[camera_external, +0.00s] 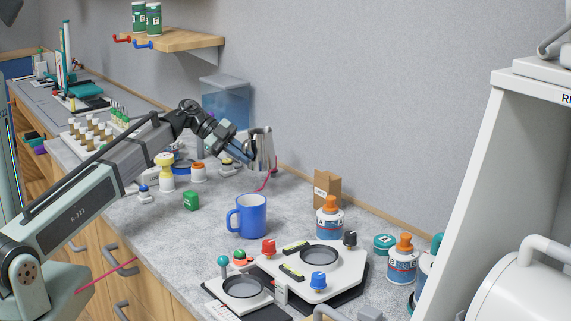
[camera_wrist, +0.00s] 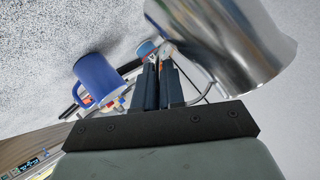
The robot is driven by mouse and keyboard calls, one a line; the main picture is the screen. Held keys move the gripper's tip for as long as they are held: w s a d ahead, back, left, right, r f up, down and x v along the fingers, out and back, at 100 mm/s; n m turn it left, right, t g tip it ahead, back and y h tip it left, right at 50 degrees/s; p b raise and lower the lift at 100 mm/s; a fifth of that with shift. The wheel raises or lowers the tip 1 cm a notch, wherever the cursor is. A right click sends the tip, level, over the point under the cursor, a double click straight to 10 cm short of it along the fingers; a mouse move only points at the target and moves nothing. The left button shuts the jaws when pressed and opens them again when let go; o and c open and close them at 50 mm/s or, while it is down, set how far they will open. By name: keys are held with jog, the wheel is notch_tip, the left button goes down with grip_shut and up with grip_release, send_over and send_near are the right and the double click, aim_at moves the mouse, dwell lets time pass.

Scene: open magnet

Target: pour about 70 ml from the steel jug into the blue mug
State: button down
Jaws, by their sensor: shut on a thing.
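The steel jug (camera_external: 262,148) is held in the air above the counter, behind the blue mug and a little right of it. My gripper (camera_external: 247,156) is shut on the jug's thin handle. In the wrist view the jug (camera_wrist: 228,45) fills the upper right, and the closed fingers (camera_wrist: 157,85) hold the handle wire. The jug looks tilted only slightly, if at all; its contents are hidden. The blue mug (camera_external: 252,216) stands upright on the counter, lower than the jug and clear of it. It also shows in the wrist view (camera_wrist: 97,80). The mug's inside is not clearly seen.
A white device with round plates (camera_external: 320,256) and coloured knobs sits in front of the mug. Orange-capped bottles (camera_external: 329,220) and a cardboard box (camera_external: 327,188) stand to the right. A wall shelf (camera_external: 175,41) is behind.

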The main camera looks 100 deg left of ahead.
jog(key=r, duration=0.6)
jog(key=shift+w+d+r, duration=0.15)
jog(key=shift+w, duration=0.05)
jog(key=w+d+f+n+y, duration=0.6)
jog(key=w+f+n+y, duration=0.15)
jog(key=w, duration=0.35)
jog(key=w+d+r+n+g+y, duration=0.4)
jog(key=w+d+n+g, duration=0.2)
jog(key=w+d+n, duration=0.15)
jog(key=w+d+r+n+g+y, duration=0.3)
jog(key=w+d+n+g, duration=0.3)
jog(key=w+d, duration=0.25)
jog(key=shift+s+d+f, duration=0.1)
jog(key=shift+s+f, duration=0.1)
jog(key=shift+f, duration=0.5)
jog(key=shift+s+d+f, duration=0.1)
jog(key=shift+s+f, duration=0.05)
jog(key=shift+f, duration=0.6)
jog(key=shift+s+d+f, duration=0.1)
jog(key=shift+s+f, duration=0.1)
jog(key=shift+f, duration=0.5)
jog(key=shift+s+a+t, duration=0.1)
jog(key=shift+t, duration=0.2)
